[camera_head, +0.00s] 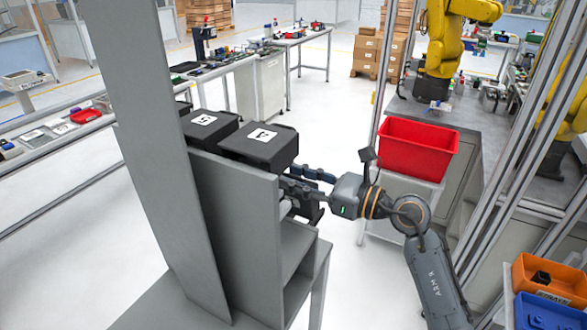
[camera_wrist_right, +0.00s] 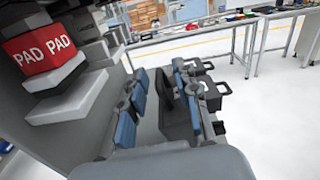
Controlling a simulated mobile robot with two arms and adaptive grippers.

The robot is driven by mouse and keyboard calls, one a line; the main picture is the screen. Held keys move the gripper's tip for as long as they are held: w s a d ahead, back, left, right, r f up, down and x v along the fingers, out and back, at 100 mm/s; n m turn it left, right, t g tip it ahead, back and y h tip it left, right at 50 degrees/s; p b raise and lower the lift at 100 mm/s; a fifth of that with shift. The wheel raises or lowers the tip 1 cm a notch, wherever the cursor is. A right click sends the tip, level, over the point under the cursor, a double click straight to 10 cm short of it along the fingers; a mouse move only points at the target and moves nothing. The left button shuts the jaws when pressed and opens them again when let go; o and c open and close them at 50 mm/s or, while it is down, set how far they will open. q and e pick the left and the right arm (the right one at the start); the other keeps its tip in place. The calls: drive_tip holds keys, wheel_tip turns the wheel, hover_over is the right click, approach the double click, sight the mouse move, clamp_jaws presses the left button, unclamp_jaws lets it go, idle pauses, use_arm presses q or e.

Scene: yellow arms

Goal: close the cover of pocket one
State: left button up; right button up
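Two black pocket boxes with white labels stand side by side on the grey stand, the nearer one (camera_head: 258,148) and the farther one (camera_head: 208,128). The label marks are too small to read surely. My right gripper (camera_head: 310,180) is beside the right side of the nearer box, pointing left. In the right wrist view its blue-padded fingers (camera_wrist_right: 162,100) are spread apart. A dark panel (camera_wrist_right: 166,98) shows between and beyond them; I cannot tell whether it touches them. In the head view a dark part (camera_head: 308,211) hangs below the fingers, partly hidden. My left gripper is not in view.
The grey stand (camera_head: 237,233) has a tall panel on its left and open shelves below the boxes. A red box marked PAD (camera_wrist_right: 42,48) sits close on the left in the wrist view. A red bin (camera_head: 418,148) stands right of my gripper. Clear floor lies between.

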drive_tip(key=shift+w+a, duration=0.2)
drive_tip(key=shift+a, duration=0.25)
clamp_jaws()
drive_tip(key=shift+w+d, duration=0.1)
